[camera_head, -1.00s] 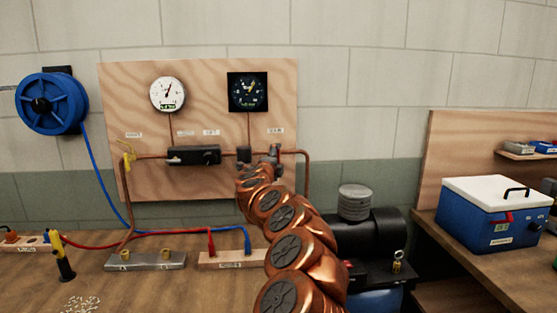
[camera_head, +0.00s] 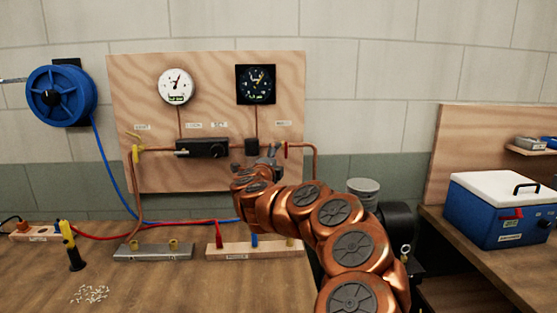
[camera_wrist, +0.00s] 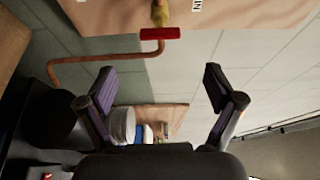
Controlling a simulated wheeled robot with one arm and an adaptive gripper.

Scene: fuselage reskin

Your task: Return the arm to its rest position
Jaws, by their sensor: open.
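My copper-coloured arm (camera_head: 335,215) reaches from the lower right towards the wooden gauge board. My gripper (camera_head: 272,150) is in front of the board's right part, near the right end of the copper pipe (camera_head: 303,147). In the wrist view my gripper (camera_wrist: 158,75) has its two fingers wide apart with nothing between them. A red valve handle (camera_wrist: 160,33) on the pipe lies beyond the fingertips, apart from them. It also shows as a thin red bar (camera_head: 286,150) beside the gripper in the head view.
The board (camera_head: 210,90) carries a white gauge (camera_head: 176,86) and a black gauge (camera_head: 256,84). Hoses and fitting blocks (camera_head: 153,252) lie on the bench, with a yellow-black tool (camera_head: 71,245) at left. A dark tank (camera_head: 396,225) and a blue cooler (camera_head: 498,215) stand at right.

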